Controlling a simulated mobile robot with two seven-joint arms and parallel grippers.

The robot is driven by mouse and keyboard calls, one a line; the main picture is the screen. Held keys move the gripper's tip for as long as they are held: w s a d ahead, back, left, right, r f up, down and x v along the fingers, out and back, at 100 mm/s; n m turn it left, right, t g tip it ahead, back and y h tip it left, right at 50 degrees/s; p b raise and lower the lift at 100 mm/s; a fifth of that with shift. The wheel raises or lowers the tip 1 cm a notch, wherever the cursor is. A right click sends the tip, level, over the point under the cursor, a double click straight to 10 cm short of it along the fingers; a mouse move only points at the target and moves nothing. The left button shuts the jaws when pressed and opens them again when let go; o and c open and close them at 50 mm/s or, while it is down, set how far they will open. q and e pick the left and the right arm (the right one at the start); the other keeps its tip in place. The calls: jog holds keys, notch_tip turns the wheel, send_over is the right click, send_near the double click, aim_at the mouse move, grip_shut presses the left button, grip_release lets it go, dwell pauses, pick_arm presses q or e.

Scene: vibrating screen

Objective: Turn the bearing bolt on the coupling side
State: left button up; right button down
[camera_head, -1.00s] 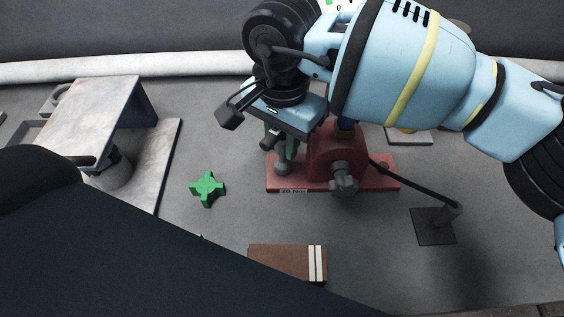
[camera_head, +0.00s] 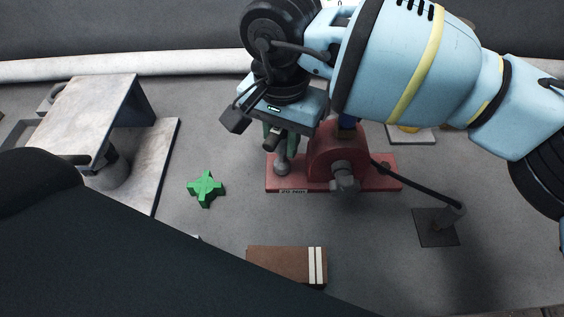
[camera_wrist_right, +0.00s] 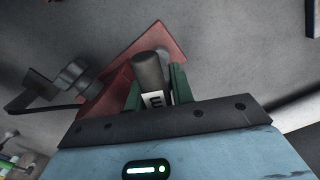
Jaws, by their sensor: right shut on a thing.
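A red bearing housing on a red base plate (camera_head: 372,181) stands in the middle of the head view, with a grey hexagonal knob-like part (camera_head: 344,180) on its front. A grey upright bolt (camera_head: 282,167) stands at the plate's left end; in the right wrist view a dark grey cylinder with a white label (camera_wrist_right: 148,72) sits between the fingers. The fingers also show in the right wrist view (camera_wrist_right: 156,90). The gripper body partly hides the bolt's top. My left gripper is not in view.
A green star-shaped piece (camera_head: 206,188) and a brown block with white stripes (camera_head: 280,263) lie on the grey surface. A black rod runs right from the housing to a stand on a dark plate (camera_head: 436,236). A worn metal bench-like frame (camera_head: 97,100) stands left.

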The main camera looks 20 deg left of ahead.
jog(key=shift+r, duration=0.15)
